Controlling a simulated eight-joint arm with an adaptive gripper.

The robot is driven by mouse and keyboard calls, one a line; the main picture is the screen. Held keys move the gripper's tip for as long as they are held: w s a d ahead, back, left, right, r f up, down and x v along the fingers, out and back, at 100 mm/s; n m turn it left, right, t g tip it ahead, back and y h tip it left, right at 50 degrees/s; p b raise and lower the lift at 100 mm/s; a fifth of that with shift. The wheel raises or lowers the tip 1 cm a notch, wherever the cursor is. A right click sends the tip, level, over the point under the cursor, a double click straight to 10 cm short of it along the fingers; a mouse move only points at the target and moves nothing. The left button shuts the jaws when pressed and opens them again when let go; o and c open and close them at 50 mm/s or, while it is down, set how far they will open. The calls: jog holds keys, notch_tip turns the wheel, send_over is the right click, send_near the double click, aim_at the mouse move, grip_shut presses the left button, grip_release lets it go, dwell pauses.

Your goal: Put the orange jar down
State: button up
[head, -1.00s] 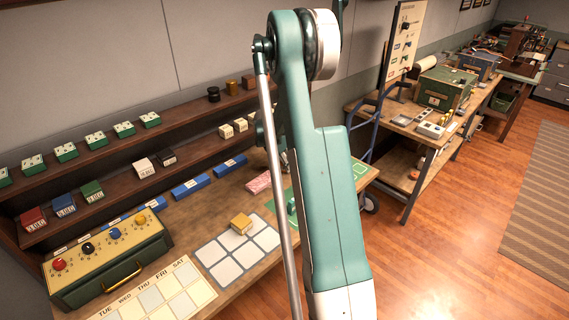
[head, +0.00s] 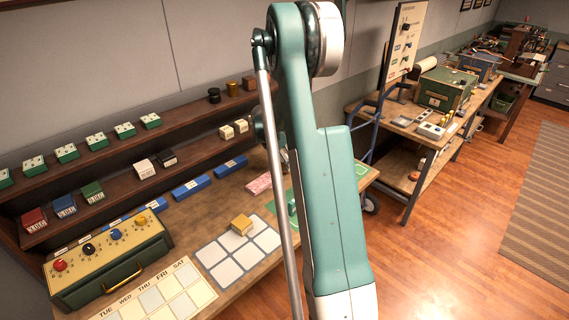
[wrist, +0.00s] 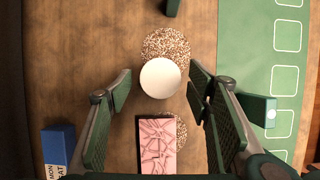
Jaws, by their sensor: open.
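In the wrist view, my gripper (wrist: 160,82) is open, with one finger on each side of a round white-topped thing (wrist: 160,78). A gap shows between each finger and it. It appears over a speckled round mat (wrist: 166,45); whether it touches the mat I cannot tell. It may be the jar's lid, but its sides are hidden and no orange shows there. In the head view, my arm hides the gripper and this spot. A small amber-coloured round item (head: 232,88) stands on the top shelf.
A pink patterned box (wrist: 158,145) lies close below the white top, between the fingers, partly over another speckled mat (wrist: 186,145). A blue box (wrist: 58,146) is at left. A green mat with white outlines (wrist: 288,75) is at right. Bare wood lies left of the fingers.

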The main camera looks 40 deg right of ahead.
jog(key=v, duration=0.9)
jog(key=shift+a+r, duration=0.1)
dwell(0.5)
jog(key=s+a+r+m+t, duration=0.1)
jog(key=s+a+r+m, duration=0.2)
jog(key=a+r, duration=0.45)
jog(key=s+a+r+m+t+y, duration=0.1)
jog(key=s+a+r+m, duration=0.2)
jog(key=a, duration=0.8)
jog(key=s+a+r+m+t, duration=0.2)
jog(key=s+a+r, duration=0.1)
jog(key=a+r, duration=0.5)
jog(key=s+a+f+m+t+y, duration=0.1)
jog(key=s+a+m+t+y, duration=0.2)
jog(key=s+a+m, duration=0.7)
jog(key=shift+s+a+f, duration=0.3)
jog(key=shift+s+a, duration=6.55)
jog(key=shift+a, duration=0.45)
